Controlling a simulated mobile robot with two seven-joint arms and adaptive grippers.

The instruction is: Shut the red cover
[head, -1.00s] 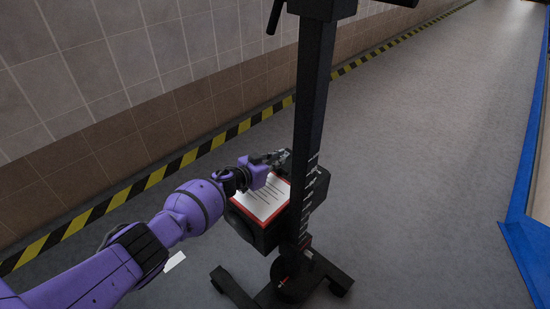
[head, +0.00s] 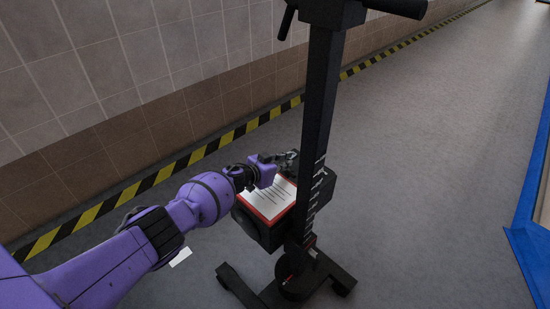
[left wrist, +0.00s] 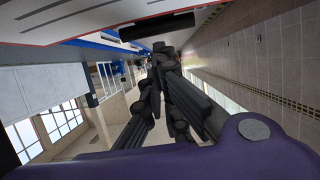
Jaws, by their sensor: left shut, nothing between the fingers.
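The red cover (head: 268,201) is a flat panel with a red border and a white printed face. It lies on top of the black box (head: 262,232) on the black post stand. Its red-edged white face also fills the top of the left wrist view (left wrist: 75,20). My left gripper (head: 289,157) is shut and empty, just beyond the far edge of the cover. Its closed fingers show in the left wrist view (left wrist: 161,52). I cannot tell whether they touch the cover or box. My right gripper is not in view.
The black post (head: 316,130) rises right of the cover, with legs (head: 330,272) spread on the floor. A tiled wall (head: 140,70) with a yellow-black floor stripe (head: 190,158) is behind. Grey floor (head: 430,180) is free to the right, up to a blue edge (head: 535,240).

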